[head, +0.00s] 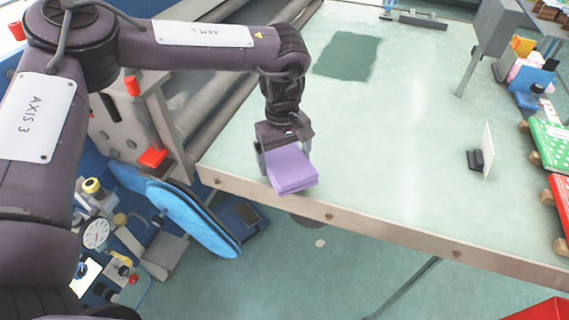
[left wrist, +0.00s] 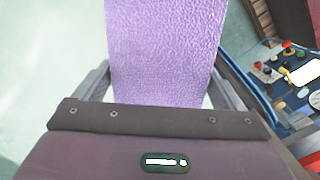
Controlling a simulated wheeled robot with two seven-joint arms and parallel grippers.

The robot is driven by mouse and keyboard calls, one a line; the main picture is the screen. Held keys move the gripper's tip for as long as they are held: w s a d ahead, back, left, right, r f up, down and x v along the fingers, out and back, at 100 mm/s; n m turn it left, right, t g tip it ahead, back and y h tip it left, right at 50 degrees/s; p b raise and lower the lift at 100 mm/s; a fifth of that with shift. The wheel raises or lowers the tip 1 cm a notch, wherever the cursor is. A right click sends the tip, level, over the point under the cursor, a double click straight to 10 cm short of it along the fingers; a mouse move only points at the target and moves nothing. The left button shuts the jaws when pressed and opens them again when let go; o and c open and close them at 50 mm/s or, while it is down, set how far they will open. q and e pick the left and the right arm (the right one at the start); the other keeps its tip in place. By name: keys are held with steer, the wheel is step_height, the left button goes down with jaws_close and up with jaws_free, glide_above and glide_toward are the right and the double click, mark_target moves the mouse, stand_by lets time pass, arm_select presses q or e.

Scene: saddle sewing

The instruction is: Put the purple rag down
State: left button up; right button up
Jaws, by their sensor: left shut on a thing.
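The purple rag (head: 291,170) is a folded, blocky stack in the head view, at the table's front left edge. My left gripper (head: 284,160) is shut on the purple rag from behind and above. In the left wrist view the rag (left wrist: 160,50) fills the middle, between the two fingers of the left gripper (left wrist: 165,85). I cannot tell whether the rag touches the table (head: 400,130) or hangs just above it. My right gripper is not in view.
A dark green patch (head: 347,57) lies on the table's far left. A small upright white card on a black base (head: 476,159) stands at the right. Green (head: 549,140) and red (head: 561,205) items line the right edge. The table's middle is clear.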

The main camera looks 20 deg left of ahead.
mark_target(284, 166)
arm_select(q)
step_height(284, 166, down, 3)
steer(key=shift+f+p, duration=0.1)
steer(key=shift+p, duration=0.2)
